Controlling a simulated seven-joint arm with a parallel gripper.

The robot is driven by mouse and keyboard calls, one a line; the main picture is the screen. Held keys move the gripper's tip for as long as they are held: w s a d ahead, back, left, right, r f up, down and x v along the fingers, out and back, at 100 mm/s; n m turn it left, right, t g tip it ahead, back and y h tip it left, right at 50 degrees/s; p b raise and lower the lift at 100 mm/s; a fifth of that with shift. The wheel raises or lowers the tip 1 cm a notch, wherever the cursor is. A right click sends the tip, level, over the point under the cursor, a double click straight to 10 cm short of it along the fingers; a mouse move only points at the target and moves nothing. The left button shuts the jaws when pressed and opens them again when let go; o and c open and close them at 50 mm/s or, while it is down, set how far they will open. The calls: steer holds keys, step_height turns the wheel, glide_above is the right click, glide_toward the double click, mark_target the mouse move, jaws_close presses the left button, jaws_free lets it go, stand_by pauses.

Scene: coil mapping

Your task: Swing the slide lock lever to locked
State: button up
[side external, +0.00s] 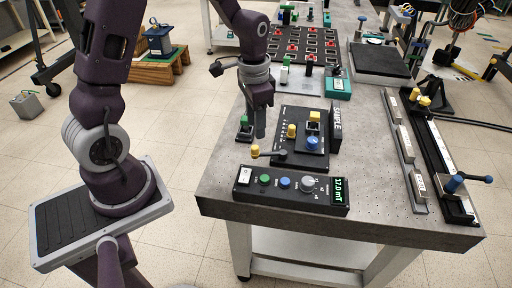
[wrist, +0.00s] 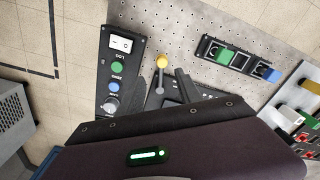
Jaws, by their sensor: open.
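A lever with a yellow knob (side external: 255,150) sticks out at the left front corner of the black SAMPLE slide unit (side external: 290,160). In the wrist view the lever's yellow knob (wrist: 162,61) shows at the middle, its grey arm running down toward my gripper. My gripper (side external: 260,135) points down at the unit's left edge, just behind the lever in the side view. It is open and empty, and I see no clear contact with the lever. I cannot read any lock marking.
A control box (side external: 290,190) with a lit display stands in front of the unit. A small holder with a green block (side external: 244,121) lies left of my gripper. A rail with a blue handle (side external: 455,183) is at right.

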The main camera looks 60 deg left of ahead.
mark_target(256, 147)
steer(key=f, duration=1)
steer(key=shift+w+a, duration=0.15)
steer(key=shift+a, duration=0.15)
steer(key=shift+c, duration=0.2)
jaws_close()
steer(key=shift+r, duration=0.1)
stand_by(0.5)
